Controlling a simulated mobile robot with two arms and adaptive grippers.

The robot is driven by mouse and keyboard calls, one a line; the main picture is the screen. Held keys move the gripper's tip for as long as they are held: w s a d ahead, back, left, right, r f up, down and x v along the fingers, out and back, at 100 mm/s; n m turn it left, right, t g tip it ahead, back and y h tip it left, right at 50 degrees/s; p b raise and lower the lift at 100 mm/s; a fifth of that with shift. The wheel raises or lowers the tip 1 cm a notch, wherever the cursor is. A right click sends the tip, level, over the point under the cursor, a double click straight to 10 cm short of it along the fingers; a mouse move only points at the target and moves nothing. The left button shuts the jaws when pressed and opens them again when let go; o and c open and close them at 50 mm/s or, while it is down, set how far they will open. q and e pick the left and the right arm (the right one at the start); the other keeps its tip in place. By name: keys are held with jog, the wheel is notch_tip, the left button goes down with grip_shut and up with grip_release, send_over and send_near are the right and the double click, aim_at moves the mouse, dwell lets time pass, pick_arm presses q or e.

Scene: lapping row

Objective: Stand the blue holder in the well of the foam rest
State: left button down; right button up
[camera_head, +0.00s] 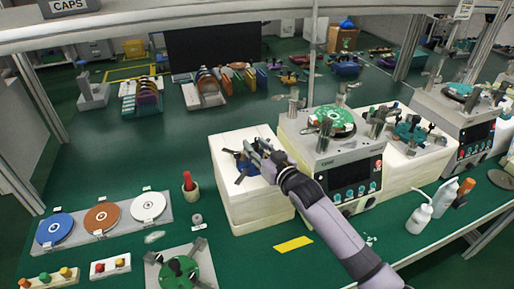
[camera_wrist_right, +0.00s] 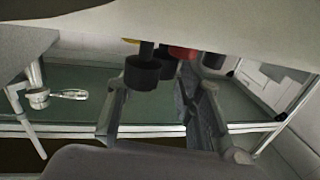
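The blue holder (camera_head: 243,163), with dark arms sticking out, is at the top of the white foam rest (camera_head: 256,205) in the head view. My right gripper (camera_head: 257,152) reaches in from the lower right and is right at the holder, covering part of it. The well is hidden, and I cannot tell whether the holder is seated in it. In the right wrist view, my right gripper's fingers (camera_wrist_right: 158,105) are on either side of a dark cylindrical part (camera_wrist_right: 148,73). Whether they press on it cannot be told. My left gripper is out of view.
A lapping machine (camera_head: 340,165) stands close to the right of the foam rest. A red-topped post (camera_head: 189,185), a tray of coloured discs (camera_head: 103,218) and a green plate (camera_head: 186,272) are to the left. A yellow strip (camera_head: 293,244) lies in front.

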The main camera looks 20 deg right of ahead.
jog(key=shift+o, duration=1.2)
jog(key=shift+f, duration=0.1)
jog(key=shift+s+f, duration=0.1)
jog(key=shift+s, duration=0.1)
jog(key=v, duration=1.1)
jog(key=shift+s, duration=0.3)
jog(key=shift+d, duration=0.1)
